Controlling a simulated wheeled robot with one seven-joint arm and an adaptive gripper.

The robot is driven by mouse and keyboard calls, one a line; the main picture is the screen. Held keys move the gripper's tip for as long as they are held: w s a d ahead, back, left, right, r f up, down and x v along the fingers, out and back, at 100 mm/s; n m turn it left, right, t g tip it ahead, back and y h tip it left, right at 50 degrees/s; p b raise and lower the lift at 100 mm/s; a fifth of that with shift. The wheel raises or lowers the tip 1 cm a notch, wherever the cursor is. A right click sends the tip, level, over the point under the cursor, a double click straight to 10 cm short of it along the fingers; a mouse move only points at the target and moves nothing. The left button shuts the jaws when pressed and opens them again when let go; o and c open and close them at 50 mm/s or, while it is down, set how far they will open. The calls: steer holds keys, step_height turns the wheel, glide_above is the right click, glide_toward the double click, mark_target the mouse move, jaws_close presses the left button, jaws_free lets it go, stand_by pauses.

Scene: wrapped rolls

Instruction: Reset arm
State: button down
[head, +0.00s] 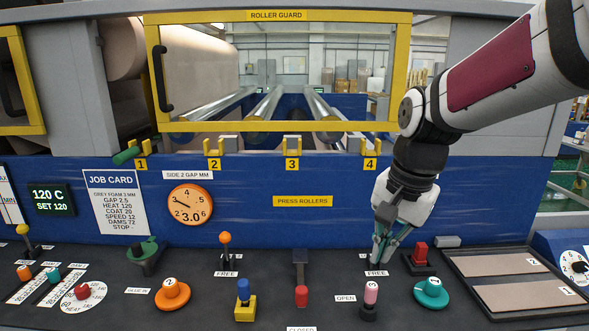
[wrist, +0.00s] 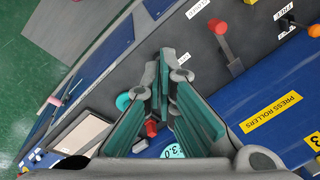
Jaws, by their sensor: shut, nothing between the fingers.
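My gripper (head: 381,258) is at the end of my arm, pointing down over the right part of the console. Its teal-padded fingers are together with nothing between them. The fingertips are just above or beside the right FREE label (head: 376,273), left of the red block switch (head: 420,254). They may hide a control behind them; I cannot tell whether they touch anything. In the wrist view the two fingers (wrist: 164,80) run close together, with the red switch (wrist: 151,128) and the teal knob (wrist: 123,102) beside them.
Near my gripper stand a pink-topped lever (head: 371,292) and a teal knob (head: 431,291). A red-handled lever (head: 301,294) and an orange-knobbed lever (head: 225,240) stand further left. A tray (head: 455,275) lies at right. The yellow-framed roller guard (head: 277,16) is behind.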

steer(key=s+d+r+n+t, duration=0.1)
steer(key=s+n, duration=0.1)
steer(key=s, duration=0.4)
steer(key=s+d+r+n+t, duration=0.1)
steer(key=s+n, duration=0.2)
steer(key=s, duration=0.3)
steer(key=s+d+r+n+t+h, duration=0.1)
steer(key=s+n, duration=0.2)
steer(key=s, duration=0.2)
steer(key=shift+s+d+r+t, duration=0.3)
steer(key=shift+s, duration=0.1)
